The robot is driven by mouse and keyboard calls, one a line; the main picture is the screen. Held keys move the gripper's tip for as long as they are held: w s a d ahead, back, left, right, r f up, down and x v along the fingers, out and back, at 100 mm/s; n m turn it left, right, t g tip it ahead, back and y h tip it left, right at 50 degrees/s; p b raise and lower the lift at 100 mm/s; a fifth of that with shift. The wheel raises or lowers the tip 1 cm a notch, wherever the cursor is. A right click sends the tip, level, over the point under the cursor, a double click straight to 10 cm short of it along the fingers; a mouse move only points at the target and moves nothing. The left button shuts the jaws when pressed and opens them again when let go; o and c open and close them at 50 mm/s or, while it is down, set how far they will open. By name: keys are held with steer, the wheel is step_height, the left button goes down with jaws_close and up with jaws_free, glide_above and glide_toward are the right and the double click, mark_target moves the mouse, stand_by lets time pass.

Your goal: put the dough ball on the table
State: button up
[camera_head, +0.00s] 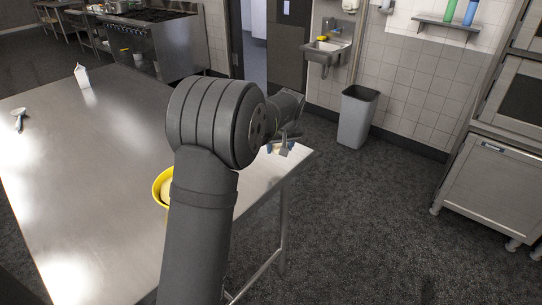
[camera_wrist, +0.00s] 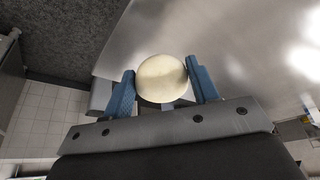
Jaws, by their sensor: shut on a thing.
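The dough ball (camera_wrist: 162,79) is pale cream and round. In the wrist view it sits between the blue fingers of my gripper (camera_wrist: 162,88), which is shut on it. In the head view my gripper (camera_head: 283,147) is over the right end of the steel table (camera_head: 100,180), partly hidden by my arm. The dough ball cannot be made out there. The table surface shows beyond the ball in the wrist view (camera_wrist: 230,40); the gap between ball and table is hard to judge.
A yellow bowl (camera_head: 157,190) with something pale in it stands on the table, half hidden behind my arm. The table's left and middle are mostly clear. A grey bin (camera_head: 356,116) stands on the floor beyond.

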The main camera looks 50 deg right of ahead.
mark_target(273, 165)
steer(key=w+f, duration=0.1)
steer(key=w, duration=0.2)
steer(key=shift+f, duration=2.35)
steer(key=shift+f, duration=0.1)
steer(key=o, duration=1)
steer(key=shift+f, duration=0.1)
steer(key=shift+o, duration=0.2)
steer(key=v, duration=1.2)
steer(key=shift+r, duration=0.2)
steer(key=shift+d+f, duration=0.1)
